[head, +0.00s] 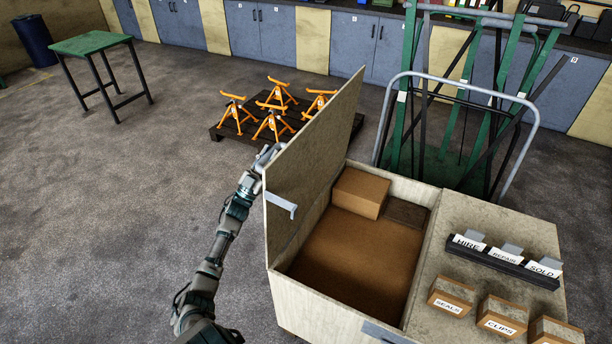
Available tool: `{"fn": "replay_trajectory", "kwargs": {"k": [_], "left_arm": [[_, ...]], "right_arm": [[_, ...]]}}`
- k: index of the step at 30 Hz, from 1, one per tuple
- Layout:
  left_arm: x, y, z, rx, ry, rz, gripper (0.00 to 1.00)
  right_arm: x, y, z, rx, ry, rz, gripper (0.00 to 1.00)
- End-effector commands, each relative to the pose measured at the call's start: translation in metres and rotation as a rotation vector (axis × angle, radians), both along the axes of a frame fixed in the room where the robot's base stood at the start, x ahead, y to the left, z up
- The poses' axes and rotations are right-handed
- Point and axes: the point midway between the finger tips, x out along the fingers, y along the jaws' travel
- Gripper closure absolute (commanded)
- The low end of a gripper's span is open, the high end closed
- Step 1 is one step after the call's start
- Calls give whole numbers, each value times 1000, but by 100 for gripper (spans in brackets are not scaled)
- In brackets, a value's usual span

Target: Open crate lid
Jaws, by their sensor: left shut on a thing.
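The crate (322,304) is a pale wooden box at the lower right. Its lid (312,140) stands raised, close to upright, along the left side of the opening. The left compartment is uncovered and shows a brown floor (355,250). My left arm reaches up from the bottom. My left gripper (268,157) is at the lid's outer left edge and is shut on it; the fingertips are partly hidden by the lid. A small metal bracket (281,203) sits on the lid's near edge. My right gripper is not in view.
A cardboard box (360,193) sits inside the crate's far end. The covered right half carries a label rack (502,262) and small labelled boxes (502,317). Behind are a pallet with orange stands (272,121) and a metal rack (460,100).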

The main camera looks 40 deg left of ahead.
Motion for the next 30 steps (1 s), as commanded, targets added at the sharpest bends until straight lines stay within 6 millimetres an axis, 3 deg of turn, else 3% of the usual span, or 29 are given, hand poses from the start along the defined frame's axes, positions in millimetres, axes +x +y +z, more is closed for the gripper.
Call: {"fn": "replay_trajectory", "kwargs": {"k": [1, 6, 9, 12, 21, 30], "left_arm": [[-3, 17, -13, -34, 3, 3, 100], [-16, 62, -20, -133, -22, 2, 100], [-22, 83, -25, -180, -34, 1, 100], [-27, 99, -29, -217, -44, 0, 100], [-33, 123, -38, -276, -55, -1, 100], [-34, 125, -38, -282, -55, -1, 100]], "right_arm": [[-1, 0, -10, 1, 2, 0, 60], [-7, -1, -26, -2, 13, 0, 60], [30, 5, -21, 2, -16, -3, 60], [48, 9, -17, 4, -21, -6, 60], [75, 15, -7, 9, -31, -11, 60], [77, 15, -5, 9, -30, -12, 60]]}}
